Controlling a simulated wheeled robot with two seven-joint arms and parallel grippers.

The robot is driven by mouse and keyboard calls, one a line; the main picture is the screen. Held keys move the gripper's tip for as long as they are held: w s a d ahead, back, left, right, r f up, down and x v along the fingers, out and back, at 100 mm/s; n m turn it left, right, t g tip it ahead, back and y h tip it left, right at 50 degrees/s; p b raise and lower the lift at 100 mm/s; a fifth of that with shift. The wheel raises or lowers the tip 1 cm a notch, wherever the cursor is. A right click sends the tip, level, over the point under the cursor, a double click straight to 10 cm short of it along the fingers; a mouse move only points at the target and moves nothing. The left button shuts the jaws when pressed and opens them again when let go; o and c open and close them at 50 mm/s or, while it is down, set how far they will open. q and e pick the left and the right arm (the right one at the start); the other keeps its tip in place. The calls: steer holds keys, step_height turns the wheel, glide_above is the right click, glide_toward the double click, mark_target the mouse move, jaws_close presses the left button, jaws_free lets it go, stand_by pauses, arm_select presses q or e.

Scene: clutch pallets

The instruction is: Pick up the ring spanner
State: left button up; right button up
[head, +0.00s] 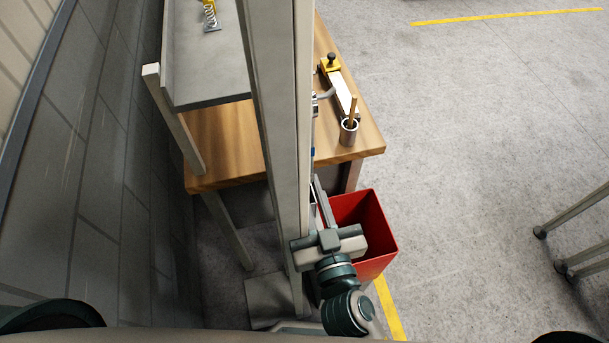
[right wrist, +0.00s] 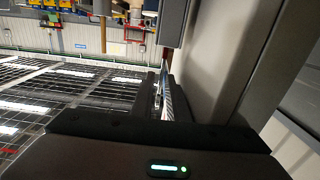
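I cannot clearly make out a ring spanner in either view. A small grey curved metal piece (head: 326,94) shows beside the post on the wooden bench, but it is too small to name. My right gripper (head: 322,200) is low in the head view, between the grey post and the red bin, below the bench's front edge. My left gripper is not in view.
A grey post (head: 282,120) stands close by my right gripper and hides part of the wooden bench (head: 225,140). A red bin (head: 375,225) stands right of the gripper. A metal cup (head: 348,133) and a yellow-black tool (head: 330,63) are on the bench.

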steer(key=shift+s+r, duration=0.1)
steer(key=shift+s, duration=0.05)
steer(key=c, duration=0.3)
jaws_close()
steer(key=shift+d+r, duration=0.3)
step_height(320, 180, up, 6)
steer(key=b, duration=0.1)
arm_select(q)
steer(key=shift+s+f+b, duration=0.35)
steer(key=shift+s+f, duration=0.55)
arm_select(e)
steer(key=w+d, duration=0.3)
steer(key=d, duration=0.6)
steer(key=w+d, duration=0.3)
steer(key=d, duration=0.6)
steer(key=shift+w+d+r, duration=0.15)
steer(key=shift+d+r, duration=0.05)
